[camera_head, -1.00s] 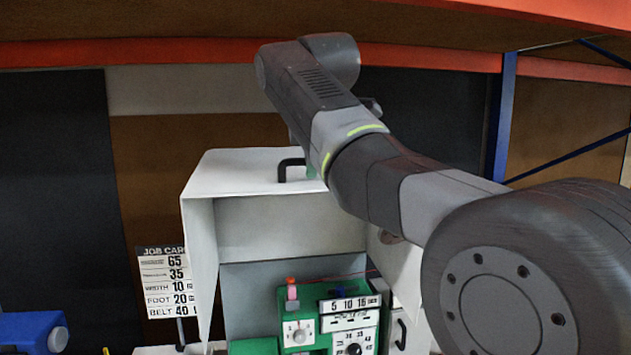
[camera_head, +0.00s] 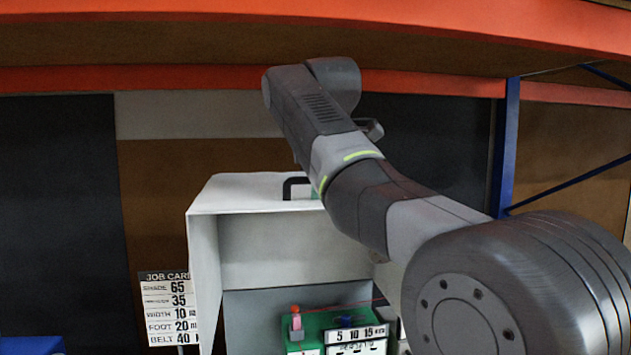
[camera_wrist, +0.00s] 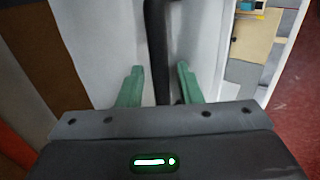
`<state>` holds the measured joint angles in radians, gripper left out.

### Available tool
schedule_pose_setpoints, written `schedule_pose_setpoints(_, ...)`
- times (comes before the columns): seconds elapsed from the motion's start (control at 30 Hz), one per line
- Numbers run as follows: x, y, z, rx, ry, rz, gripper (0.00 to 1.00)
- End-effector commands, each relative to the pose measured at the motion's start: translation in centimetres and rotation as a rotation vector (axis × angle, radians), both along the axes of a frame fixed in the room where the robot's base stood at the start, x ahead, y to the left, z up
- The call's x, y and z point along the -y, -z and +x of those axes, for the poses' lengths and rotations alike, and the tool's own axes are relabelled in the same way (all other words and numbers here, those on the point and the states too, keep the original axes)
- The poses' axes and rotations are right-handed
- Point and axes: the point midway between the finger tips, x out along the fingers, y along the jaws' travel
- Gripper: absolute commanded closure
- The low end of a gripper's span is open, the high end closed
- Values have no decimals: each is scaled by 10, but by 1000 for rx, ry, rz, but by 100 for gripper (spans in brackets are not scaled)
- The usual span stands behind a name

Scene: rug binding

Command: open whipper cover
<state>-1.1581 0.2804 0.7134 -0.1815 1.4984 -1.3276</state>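The whipper cover (camera_head: 290,252) is a white box-like hood with an open front, standing over the machine in the head view. A black handle (camera_head: 292,182) stands on its top; it also shows as a dark upright bar (camera_wrist: 157,45) in the wrist view. My gripper (camera_wrist: 157,80) has two green fingers, one on each side of the handle. They stand apart, with visible gaps to the bar, so the gripper is open around it. In the head view my arm hides most of the gripper and the cover's right side.
A green machine unit with a white "5 10 15" plate (camera_head: 358,334) and a red-topped pink piece (camera_head: 296,322) sits under the hood. A job card (camera_head: 167,308) stands at left. An orange beam (camera_head: 200,78) crosses behind; a blue post (camera_head: 506,145) is at right.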

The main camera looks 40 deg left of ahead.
Motion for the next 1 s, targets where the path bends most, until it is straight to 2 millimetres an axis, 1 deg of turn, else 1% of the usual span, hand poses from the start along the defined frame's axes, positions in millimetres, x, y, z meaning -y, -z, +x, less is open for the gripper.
schedule_pose_setpoints(0.17, 1, -1, 0, 0, 0, 0, 68)
schedule_pose_setpoints(0.27, 3, -6, -3, 1, 0, 2, 68)
schedule_pose_setpoints(0.37, 10, -17, -9, 2, -1, 4, 68)
schedule_pose_setpoints(0.6, 36, -61, -31, 1, -1, 4, 68)
schedule_pose_setpoints(0.73, 49, -83, -42, 2, -1, 5, 68)
schedule_pose_setpoints(0.8, 55, -92, -47, 1, 0, 3, 68)
schedule_pose_setpoints(1.0, 63, -105, -54, 0, -1, 1, 68)
